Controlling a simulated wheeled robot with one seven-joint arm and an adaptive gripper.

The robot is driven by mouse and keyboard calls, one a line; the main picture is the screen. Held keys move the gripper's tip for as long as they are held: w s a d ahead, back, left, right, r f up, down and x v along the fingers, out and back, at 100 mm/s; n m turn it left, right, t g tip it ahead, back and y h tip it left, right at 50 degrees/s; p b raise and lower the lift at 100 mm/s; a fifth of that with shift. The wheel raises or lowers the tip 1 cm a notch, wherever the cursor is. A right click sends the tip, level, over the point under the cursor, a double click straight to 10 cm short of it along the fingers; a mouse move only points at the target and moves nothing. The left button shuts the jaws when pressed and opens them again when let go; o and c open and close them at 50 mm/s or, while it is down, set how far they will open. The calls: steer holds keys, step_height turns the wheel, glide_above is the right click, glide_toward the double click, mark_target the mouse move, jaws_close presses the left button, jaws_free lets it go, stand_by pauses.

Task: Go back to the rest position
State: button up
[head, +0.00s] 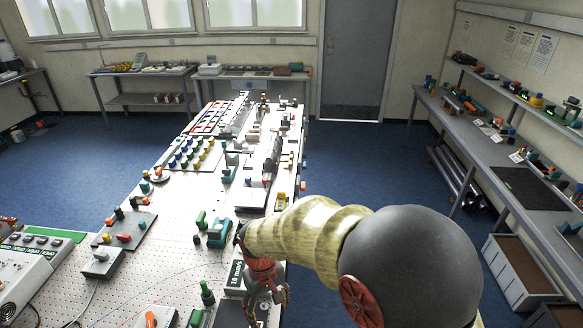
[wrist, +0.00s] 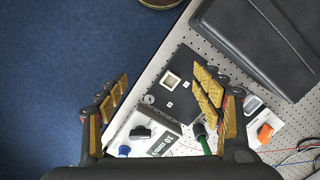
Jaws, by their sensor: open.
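My gripper (wrist: 160,115) is open and empty in the wrist view, with its gold-padded fingers spread left and right. It hangs over the edge of the perforated table, above a black square plate (wrist: 172,84) with a small white-framed square on it. In the head view my gripper (head: 265,290) is partly hidden by my own arm and sits over the near right edge of the table (head: 160,240). Nothing shows between the fingers.
In the wrist view a dark case (wrist: 255,40) lies on the table at the upper right. Blue floor (wrist: 60,60) is clear at left. A right-hand bench (head: 490,150) holds several parts.

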steer(key=s+d+r+m+t+b, duration=0.3)
steer(key=s+d+b, duration=0.4)
steer(key=d, duration=0.5)
steer(key=s+d+r+m+t+b, duration=0.3)
steer(key=s+d+b, duration=0.4)
steer(key=d, duration=0.6)
steer(key=shift+s+r+y+b, duration=0.3)
steer(key=shift+r+b, duration=0.15)
steer(key=shift+b, duration=0.5)
steer(key=shift+c, duration=0.4)
